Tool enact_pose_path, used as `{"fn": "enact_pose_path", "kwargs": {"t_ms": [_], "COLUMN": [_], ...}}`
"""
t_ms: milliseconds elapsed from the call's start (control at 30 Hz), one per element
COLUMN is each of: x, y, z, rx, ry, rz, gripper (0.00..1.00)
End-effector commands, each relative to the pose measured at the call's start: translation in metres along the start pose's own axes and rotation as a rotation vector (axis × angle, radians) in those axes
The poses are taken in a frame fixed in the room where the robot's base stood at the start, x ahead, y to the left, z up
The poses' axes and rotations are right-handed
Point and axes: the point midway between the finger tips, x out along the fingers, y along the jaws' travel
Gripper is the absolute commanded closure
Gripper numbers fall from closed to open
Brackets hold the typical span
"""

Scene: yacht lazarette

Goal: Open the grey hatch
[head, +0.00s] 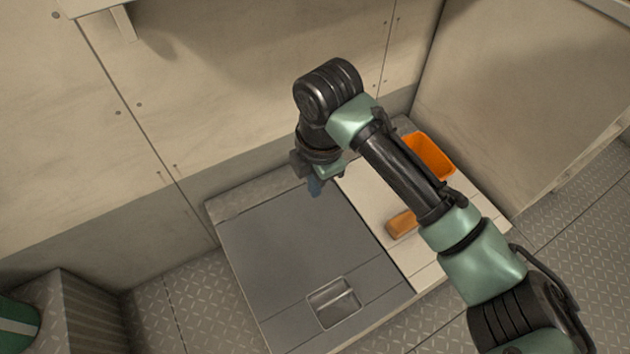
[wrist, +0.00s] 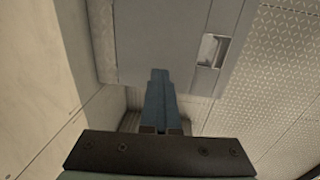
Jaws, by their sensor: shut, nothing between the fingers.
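The grey hatch (head: 285,245) lies flat in the top of a low locker, left of a cream panel. A recessed handle (head: 333,301) with a bar across it sits near the hatch's front edge. My gripper (head: 315,190) appears over the far right part of the hatch, well away from the handle. Its blue fingers are shut and empty. In the wrist view the shut fingers (wrist: 158,75) point toward the hatch (wrist: 158,40), with the handle recess (wrist: 210,49) to their right. The exact height of the fingers above the hatch is hard to tell.
An orange bin (head: 430,156) and an orange-brown block (head: 402,224) are on the cream panel (head: 368,185), partly behind my arm. Walls stand behind and to the right. A ribbed grey box (head: 75,310) and green cylinder (head: 18,325) are at left. Diamond-plate floor (head: 165,305) is clear.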

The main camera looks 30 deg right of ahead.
Motion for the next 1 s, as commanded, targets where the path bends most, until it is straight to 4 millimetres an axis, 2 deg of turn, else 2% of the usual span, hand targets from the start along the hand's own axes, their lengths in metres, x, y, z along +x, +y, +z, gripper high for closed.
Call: {"fn": "enact_pose_path", "kwargs": {"t_ms": [633,867,1000], "x": [0.0,0.0,0.0], "y": [0.0,0.0,0.0], "z": [0.0,0.0,0.0], "rx": [0.0,0.0,0.0], "ry": [0.0,0.0,0.0], "rz": [0.0,0.0,0.0], "gripper": [1.0,0.59,0.58]}}
